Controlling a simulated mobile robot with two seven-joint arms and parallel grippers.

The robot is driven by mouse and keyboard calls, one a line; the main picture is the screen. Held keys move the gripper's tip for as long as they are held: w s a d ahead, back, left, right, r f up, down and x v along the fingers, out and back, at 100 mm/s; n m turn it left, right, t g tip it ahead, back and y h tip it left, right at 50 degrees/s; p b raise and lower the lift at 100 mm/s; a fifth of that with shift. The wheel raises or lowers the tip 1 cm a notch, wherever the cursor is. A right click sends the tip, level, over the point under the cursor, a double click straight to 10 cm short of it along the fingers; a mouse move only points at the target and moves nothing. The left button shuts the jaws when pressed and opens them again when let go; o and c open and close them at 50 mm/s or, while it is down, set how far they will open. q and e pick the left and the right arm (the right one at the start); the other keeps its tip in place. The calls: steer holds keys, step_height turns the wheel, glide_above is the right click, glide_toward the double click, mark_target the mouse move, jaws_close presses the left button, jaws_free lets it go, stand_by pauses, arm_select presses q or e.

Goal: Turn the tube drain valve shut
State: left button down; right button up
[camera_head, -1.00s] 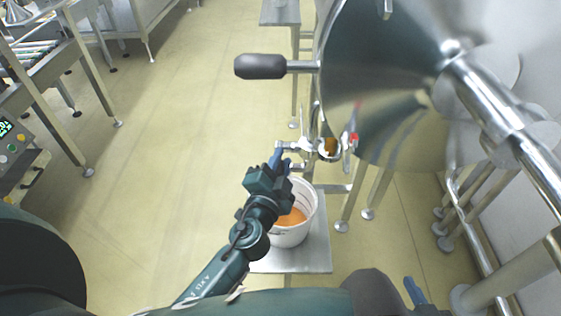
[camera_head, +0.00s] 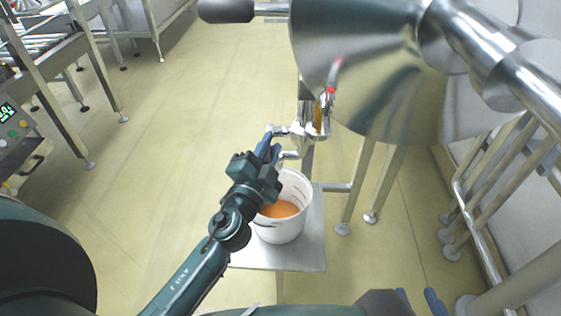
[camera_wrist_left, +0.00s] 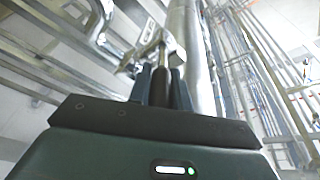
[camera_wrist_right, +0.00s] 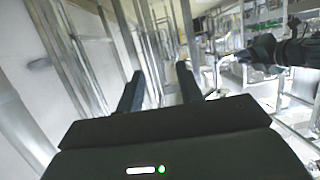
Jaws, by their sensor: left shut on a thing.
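The drain valve (camera_head: 297,129) is a small metal fitting on the tube below the big steel vessel, above the bucket. In the left wrist view, the valve (camera_wrist_left: 156,50) has a dark handle (camera_wrist_left: 160,92) lying between my left fingers. My left gripper (camera_head: 269,144) is shut on this handle; the fingers hide part of it in the head view. My right gripper (camera_wrist_right: 160,88) is open and empty, low at the right of the head view (camera_head: 420,300).
A white bucket (camera_head: 286,228) holding orange liquid stands on a small metal table (camera_head: 308,255) below the valve. The steel vessel (camera_head: 365,70) and its pipes fill the upper right. Open floor (camera_head: 170,130) lies to the left, with a conveyor frame (camera_head: 50,80) beyond.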

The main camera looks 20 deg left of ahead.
arm_select(q)
steer(key=shift+f+t+b, duration=0.3)
steer(key=shift+f+b, duration=0.15)
steer(key=shift+b, duration=0.55)
steer(key=shift+r, duration=0.25)
arm_select(e)
steer(key=shift+n+g+y, duration=0.3)
steer(key=shift+n, duration=0.5)
steer(key=f, duration=0.1)
steer(key=a+f, duration=0.1)
steer(key=w+a+f, duration=0.1)
steer(key=f, duration=0.1)
steer(key=shift+w, duration=0.1)
arm_select(q)
steer(key=c, duration=1.3)
jaws_free()
